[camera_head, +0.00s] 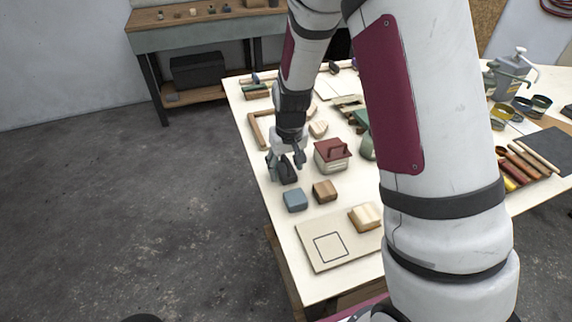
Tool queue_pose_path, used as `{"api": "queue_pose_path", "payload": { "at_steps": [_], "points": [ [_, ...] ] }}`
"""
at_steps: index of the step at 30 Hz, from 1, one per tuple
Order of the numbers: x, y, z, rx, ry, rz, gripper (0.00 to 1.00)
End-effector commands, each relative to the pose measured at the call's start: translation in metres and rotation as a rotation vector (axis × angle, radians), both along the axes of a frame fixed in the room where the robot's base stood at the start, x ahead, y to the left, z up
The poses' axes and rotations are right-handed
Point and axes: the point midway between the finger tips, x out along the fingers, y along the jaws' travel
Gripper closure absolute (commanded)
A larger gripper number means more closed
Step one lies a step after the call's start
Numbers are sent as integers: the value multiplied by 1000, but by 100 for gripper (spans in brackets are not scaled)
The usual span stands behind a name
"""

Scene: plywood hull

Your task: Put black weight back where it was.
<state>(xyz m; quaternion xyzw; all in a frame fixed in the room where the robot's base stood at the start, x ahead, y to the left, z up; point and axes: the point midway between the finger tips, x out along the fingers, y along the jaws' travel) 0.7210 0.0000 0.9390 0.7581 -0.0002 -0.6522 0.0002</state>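My gripper (284,164) points down over the left part of the table, with its dark fingers close to the tabletop. A dark, black block-like shape, which looks like the black weight (287,174), is at the fingertips. The dark fingers and the dark shape blend together, so I cannot tell whether they grip it or whether it touches the table. A beige board (309,258) with an empty square outline drawn on it lies at the table's near left corner.
A blue-grey block (295,200) and a brown wooden block (325,190) stand just in front of my gripper. A small red-roofed house (333,155) stands to its right. My arm hides the table's middle.

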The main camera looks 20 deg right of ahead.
Motion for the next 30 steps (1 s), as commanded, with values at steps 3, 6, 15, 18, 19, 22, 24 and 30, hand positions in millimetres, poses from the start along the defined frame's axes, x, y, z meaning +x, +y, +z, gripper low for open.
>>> {"api": "queue_pose_path", "payload": {
  "at_steps": [3, 6, 15, 18, 19, 22, 24, 30],
  "points": [
    [0, 0, 0, 0, 0, 0, 44],
    [0, 0, 0, 0, 0, 0, 44],
    [-2, 0, 30, 0, -6, 1, 44],
    [-5, 0, 51, 0, -7, 0, 44],
    [-6, 0, 57, 0, -7, 0, 44],
    [-10, 0, 77, 0, -6, 1, 44],
    [-12, 0, 90, 1, -6, 1, 44],
    [-16, 0, 115, 0, -3, 0, 44]
  ]
}}
